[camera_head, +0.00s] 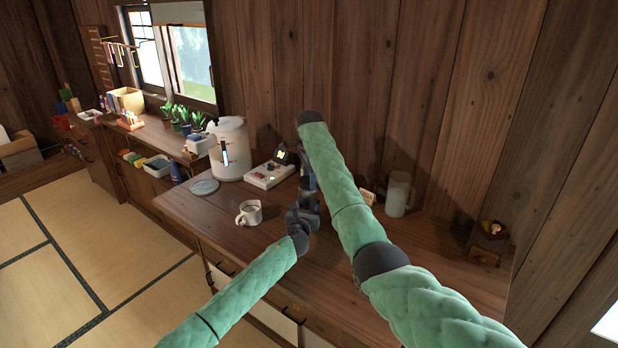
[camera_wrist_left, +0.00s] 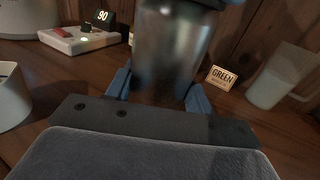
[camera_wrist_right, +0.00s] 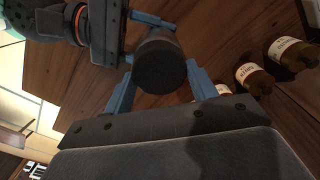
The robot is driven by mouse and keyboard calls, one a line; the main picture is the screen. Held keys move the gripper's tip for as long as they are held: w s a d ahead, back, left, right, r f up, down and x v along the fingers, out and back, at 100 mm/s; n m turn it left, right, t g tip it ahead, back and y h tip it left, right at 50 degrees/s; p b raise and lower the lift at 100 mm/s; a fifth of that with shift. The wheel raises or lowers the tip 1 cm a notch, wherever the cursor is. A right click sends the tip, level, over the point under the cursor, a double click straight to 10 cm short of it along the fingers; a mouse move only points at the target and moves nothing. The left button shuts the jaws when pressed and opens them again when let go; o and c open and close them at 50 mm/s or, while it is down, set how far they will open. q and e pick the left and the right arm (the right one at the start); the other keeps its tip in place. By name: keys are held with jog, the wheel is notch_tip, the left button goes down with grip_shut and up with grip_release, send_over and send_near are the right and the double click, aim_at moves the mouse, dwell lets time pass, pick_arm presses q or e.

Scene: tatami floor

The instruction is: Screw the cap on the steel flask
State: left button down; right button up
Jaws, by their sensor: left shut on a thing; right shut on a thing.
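The steel flask (camera_wrist_left: 172,55) stands upright between the blue fingers of my left gripper (camera_wrist_left: 158,92), which is shut on its body. In the head view my left gripper (camera_head: 303,214) is over the counter, and my right arm hides most of the flask. My right gripper (camera_wrist_right: 160,84) is above, pointing down, its blue fingers shut on the dark round cap (camera_wrist_right: 159,64). The cap is seen from its top and covers the flask's mouth from view. I cannot tell whether cap and flask touch or how the threads sit.
A white mug (camera_head: 249,212) and a control box (camera_head: 269,175) with a display stand left of the grippers. A clear pitcher (camera_head: 398,194) and a small sign (camera_wrist_left: 221,77) are to the right. Brown labelled bottles (camera_wrist_right: 255,79) stand nearby.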

jog(key=shift+o, duration=0.2)
jog(key=m, duration=0.6)
jog(key=shift+s+a+r+m, duration=0.1)
jog(key=shift+r+m, duration=0.05)
jog(key=shift+m, duration=0.25)
jog(key=m, duration=0.4)
jog(key=shift+s+m, duration=0.1)
jog(key=shift+m, duration=0.3)
jog(key=shift+c, duration=0.2)
jog(key=m, duration=0.3)
jog(key=o, duration=1)
jog(key=shift+s, duration=0.1)
jog(key=shift+r, duration=2.15)
jog(key=shift+r, duration=0.1)
jog(key=shift+c, duration=0.4)
